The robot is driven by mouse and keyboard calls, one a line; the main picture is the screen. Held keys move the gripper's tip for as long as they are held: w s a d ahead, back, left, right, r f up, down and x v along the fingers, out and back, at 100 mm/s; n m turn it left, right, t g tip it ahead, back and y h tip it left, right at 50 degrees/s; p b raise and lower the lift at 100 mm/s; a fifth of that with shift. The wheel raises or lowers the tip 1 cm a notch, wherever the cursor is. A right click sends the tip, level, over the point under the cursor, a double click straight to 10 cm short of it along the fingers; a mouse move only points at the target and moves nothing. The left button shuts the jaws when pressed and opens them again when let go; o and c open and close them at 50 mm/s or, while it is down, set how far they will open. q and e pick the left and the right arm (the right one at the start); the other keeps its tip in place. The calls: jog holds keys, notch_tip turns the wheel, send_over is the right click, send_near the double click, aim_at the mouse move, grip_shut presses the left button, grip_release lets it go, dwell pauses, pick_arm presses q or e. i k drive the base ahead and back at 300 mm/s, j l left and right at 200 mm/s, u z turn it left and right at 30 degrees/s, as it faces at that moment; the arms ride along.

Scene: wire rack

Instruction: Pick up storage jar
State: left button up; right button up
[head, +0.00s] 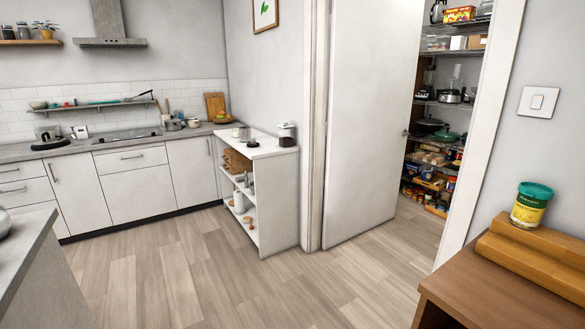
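A yellow and green tub with a green lid (531,206) stands on a wooden block at the right. Neither of my grippers is in view.
The white shelf unit (278,190) stands beside a door (370,120), which is ajar. Behind it is a pantry with stocked wire racks (440,104). A wooden cabinet (480,285) is at the near right, a grey counter (25,245) at the near left. The wood floor (215,275) between is clear.

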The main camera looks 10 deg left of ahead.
aim_at(235, 128)
jog(key=i+j+u, duration=0.4)
jog(key=i, duration=0.35)
jog(key=i+j+u, duration=0.3)
jog(key=i+u, duration=0.15)
jog(key=i, duration=0.35)
jog(key=i+l+u, duration=0.1)
jog(key=i+u, duration=0.3)
jog(key=i, duration=0.4)
